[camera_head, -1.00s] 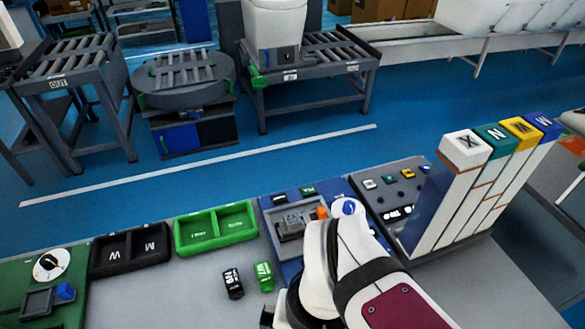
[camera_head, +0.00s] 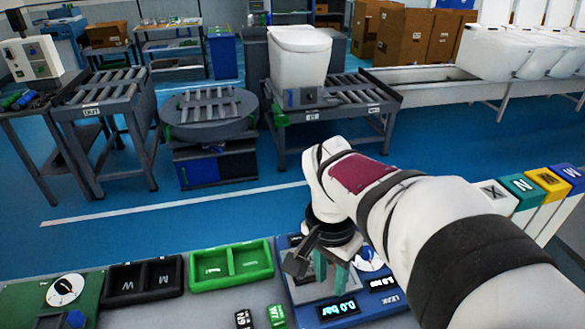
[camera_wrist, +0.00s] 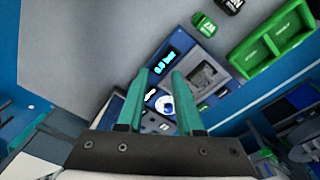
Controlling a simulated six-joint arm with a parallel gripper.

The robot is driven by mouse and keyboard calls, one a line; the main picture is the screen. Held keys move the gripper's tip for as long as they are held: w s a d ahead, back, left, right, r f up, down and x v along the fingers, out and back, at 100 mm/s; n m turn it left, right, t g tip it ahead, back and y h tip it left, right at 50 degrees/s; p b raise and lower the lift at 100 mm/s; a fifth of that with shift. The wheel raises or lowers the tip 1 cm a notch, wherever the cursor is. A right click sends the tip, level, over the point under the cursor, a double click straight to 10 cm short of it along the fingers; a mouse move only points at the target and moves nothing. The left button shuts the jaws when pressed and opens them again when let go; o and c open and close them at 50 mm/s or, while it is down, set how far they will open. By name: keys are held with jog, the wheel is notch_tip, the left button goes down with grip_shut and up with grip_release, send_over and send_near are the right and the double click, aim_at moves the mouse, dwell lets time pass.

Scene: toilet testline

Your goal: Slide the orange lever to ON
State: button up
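The blue control panel (camera_head: 306,314) lies on the bench in front of me, with a lit pressure display (camera_head: 338,308). My gripper (camera_head: 330,282) points down above the panel. In the wrist view the two teal fingers (camera_wrist: 160,76) are apart with nothing between them. The panel (camera_wrist: 181,42) shows beyond them, with a grey recessed fixture (camera_wrist: 207,76) right of the fingers and a white-and-blue dial (camera_wrist: 165,104) between them. I cannot make out the orange lever in either current view. My gripper and arm cover part of the panel in the head view.
A green two-part bin (camera_head: 231,266) and a black two-part bin (camera_head: 144,279) stand left of the panel. Small black and green blocks (camera_head: 276,315) lie in front. Coloured-top upright holders (camera_head: 523,189) stand at right. A toilet (camera_head: 299,58) sits on rollers across the floor.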

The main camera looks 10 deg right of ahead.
jog(key=w+d+f+m, duration=0.1)
jog(key=w+d, duration=0.1)
jog(key=w, duration=0.1)
jog(key=w+d+f+m+h, duration=0.1)
jog(key=w+d, duration=0.1)
jog(key=w, duration=0.1)
jog(key=w+d+f+m, duration=0.1)
jog(key=w+d+m, duration=0.1)
jog(key=w+d, duration=0.1)
jog(key=shift+w+d+h, duration=0.1)
jog(key=shift+w+h, duration=0.3)
jog(key=shift+w, duration=0.2)
jog(key=c, duration=0.5)
jog(key=w+d+f+m, duration=0.1)
jog(key=w, duration=0.1)
jog(key=w+d+f, duration=0.1)
jog(key=d, duration=0.1)
jog(key=w+d+f+m+h, duration=0.1)
jog(key=w+d, duration=0.1)
jog(key=shift+w+f+m, duration=0.3)
jog(key=shift+w, duration=0.05)
grip_shut()
jog(key=shift+f, duration=0.1)
send_over(358, 262)
notch_tip(358, 262, down, 9)
jog(key=shift+a+r, duration=0.1)
jog(key=a, duration=0.3)
jog(key=shift+f, duration=0.25)
jog(key=shift+a, duration=0.45)
